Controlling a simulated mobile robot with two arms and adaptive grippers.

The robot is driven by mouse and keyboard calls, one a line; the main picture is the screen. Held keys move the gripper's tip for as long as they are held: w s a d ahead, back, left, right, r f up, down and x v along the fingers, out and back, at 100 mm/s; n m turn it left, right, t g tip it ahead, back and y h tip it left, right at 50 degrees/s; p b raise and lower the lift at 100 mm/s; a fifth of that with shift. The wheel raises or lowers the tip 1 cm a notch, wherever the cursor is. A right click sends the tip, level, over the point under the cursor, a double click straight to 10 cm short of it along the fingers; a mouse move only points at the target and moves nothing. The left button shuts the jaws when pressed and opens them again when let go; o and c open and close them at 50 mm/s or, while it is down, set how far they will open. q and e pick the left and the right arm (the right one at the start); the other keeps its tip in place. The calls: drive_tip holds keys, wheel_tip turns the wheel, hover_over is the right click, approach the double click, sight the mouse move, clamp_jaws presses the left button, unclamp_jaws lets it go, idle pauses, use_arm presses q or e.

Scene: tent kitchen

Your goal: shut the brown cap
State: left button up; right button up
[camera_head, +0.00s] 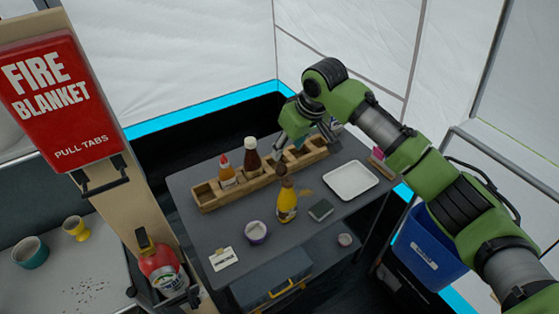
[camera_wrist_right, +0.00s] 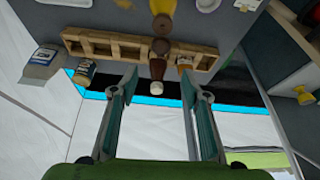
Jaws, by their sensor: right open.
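A yellow bottle (camera_head: 287,208) stands on the grey table, with the brown cap (camera_head: 285,182) on top. In the right wrist view the cap (camera_wrist_right: 161,46) shows as two brown round parts, one beside the other, so its lid looks flipped open. The yellow bottle (camera_wrist_right: 163,6) is mostly cut off at the top edge there. My right gripper (camera_head: 304,140) is open and empty above the back of the wooden rack, behind the yellow bottle. In the right wrist view its two fingers (camera_wrist_right: 165,82) stand wide apart, with a brown bottle (camera_wrist_right: 157,69) between and beyond them. My left gripper is not in view.
A wooden rack (camera_head: 209,199) holds the brown bottle (camera_head: 251,158) and a red-capped sauce bottle (camera_head: 226,169).

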sight(281, 169)
drive_tip(key=p+x, duration=0.2)
drive_tip(key=x, duration=0.8)
drive_tip(key=shift+a, duration=0.1)
drive_tip(key=c, duration=1.1)
